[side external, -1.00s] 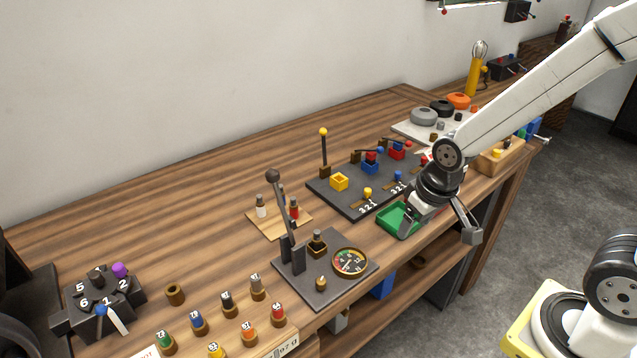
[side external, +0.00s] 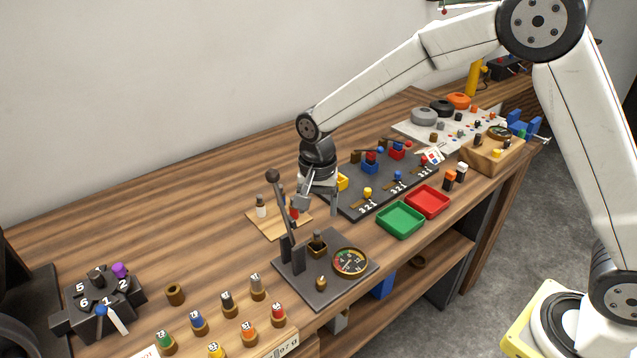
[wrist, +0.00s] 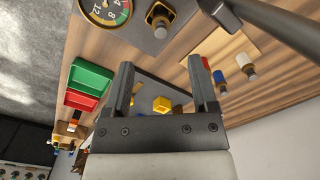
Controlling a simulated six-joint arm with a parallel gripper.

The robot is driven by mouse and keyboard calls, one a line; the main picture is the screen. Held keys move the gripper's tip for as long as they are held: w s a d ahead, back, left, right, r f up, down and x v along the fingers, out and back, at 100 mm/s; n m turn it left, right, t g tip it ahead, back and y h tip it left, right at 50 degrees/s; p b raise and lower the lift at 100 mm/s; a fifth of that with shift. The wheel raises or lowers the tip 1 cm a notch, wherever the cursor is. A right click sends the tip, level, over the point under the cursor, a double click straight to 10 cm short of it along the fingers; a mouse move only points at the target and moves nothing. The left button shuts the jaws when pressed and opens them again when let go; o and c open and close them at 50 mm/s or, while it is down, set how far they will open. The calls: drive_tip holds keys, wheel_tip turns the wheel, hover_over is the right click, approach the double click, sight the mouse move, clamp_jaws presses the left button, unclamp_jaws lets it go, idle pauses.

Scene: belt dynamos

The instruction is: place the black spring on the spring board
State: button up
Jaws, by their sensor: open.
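I cannot tell for sure which piece is the black spring or which board is the spring board. One dark-topped cylinder (side external: 228,300) stands in a row of coloured, numbered ones at the front left. A small wooden board (side external: 262,223) holds upright white and red pieces; it also shows in the wrist view (wrist: 230,42) with a blue one. My gripper (side external: 318,208) is open and empty, above the table between that board and the dark board (side external: 352,208). In the wrist view my gripper (wrist: 163,85) has nothing between its fingers; a yellow block (wrist: 162,104) lies beyond.
A lever stand with a dial (side external: 349,262) is just in front of my gripper, its tall lever (side external: 280,205) close by. A green tray (side external: 400,220) and a red tray (side external: 428,202) lie to the right. The back left of the table is clear.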

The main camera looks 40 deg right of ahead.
sight(317, 232)
drive_tip(key=shift+f, duration=3.9)
clamp_jaws()
